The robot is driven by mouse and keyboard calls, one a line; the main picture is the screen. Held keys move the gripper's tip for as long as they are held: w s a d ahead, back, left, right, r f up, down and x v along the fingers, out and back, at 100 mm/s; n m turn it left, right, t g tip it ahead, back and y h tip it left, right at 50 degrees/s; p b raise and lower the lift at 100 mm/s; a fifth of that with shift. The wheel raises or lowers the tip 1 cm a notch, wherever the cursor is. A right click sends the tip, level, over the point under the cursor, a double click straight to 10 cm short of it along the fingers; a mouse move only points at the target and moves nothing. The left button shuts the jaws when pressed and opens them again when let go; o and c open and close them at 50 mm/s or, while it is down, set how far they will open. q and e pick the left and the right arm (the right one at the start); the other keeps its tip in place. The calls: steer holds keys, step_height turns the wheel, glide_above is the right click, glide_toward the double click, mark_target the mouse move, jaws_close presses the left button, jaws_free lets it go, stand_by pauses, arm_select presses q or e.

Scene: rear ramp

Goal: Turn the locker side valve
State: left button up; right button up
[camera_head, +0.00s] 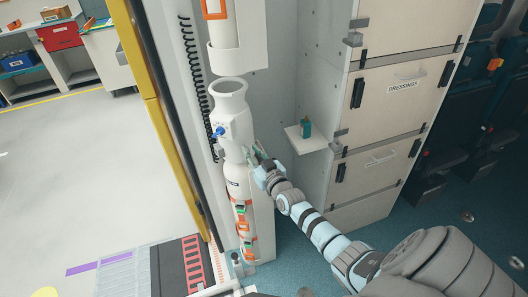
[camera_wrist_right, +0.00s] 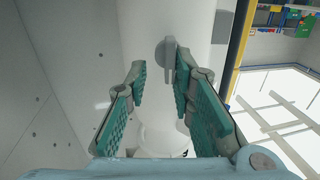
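A tall white cylinder (camera_head: 238,167) stands upright against the wall beside the lockers, with a blue-handled valve (camera_head: 218,132) on its left side. In the right wrist view a grey lever valve (camera_wrist_right: 168,52) sits on the white cylinder (camera_wrist_right: 145,30), its handle pointing down. My right gripper (camera_head: 257,158) is at the right side of the cylinder. The wrist view shows its teal-padded fingers (camera_wrist_right: 160,72) spread apart. The lever handle lies between the fingertips in the picture, nearer the right one; I cannot tell whether they touch. In the head view this lever is not clear. My left gripper is out of view.
Lockers with drawers (camera_head: 385,95) stand right of the cylinder. A small shelf (camera_head: 308,138) with a green item (camera_head: 306,127) juts out close to my right arm. A black coiled cord (camera_head: 195,80) hangs at the left, by the yellow door edge (camera_head: 165,130).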

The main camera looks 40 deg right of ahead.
steer(key=shift+w+a+r, duration=0.1)
steer(key=shift+r, duration=0.05)
jaws_close()
steer(key=n+p, duration=0.2)
steer(key=a+r+n, duration=0.1)
steer(key=n, duration=0.1)
steer(key=shift+w+p, duration=0.2)
steer(key=shift+p, duration=0.2)
steer(key=shift+f+n, duration=0.15)
steer(key=shift+n, duration=0.15)
steer(key=shift+o, duration=1)
jaws_free()
steer(key=shift+o, duration=1.4)
steer(key=shift+s, duration=0.1)
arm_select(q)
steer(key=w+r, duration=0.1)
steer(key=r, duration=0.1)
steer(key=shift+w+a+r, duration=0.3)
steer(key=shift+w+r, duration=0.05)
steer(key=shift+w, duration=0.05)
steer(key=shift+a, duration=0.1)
arm_select(e)
steer(key=shift+a+f, duration=0.15)
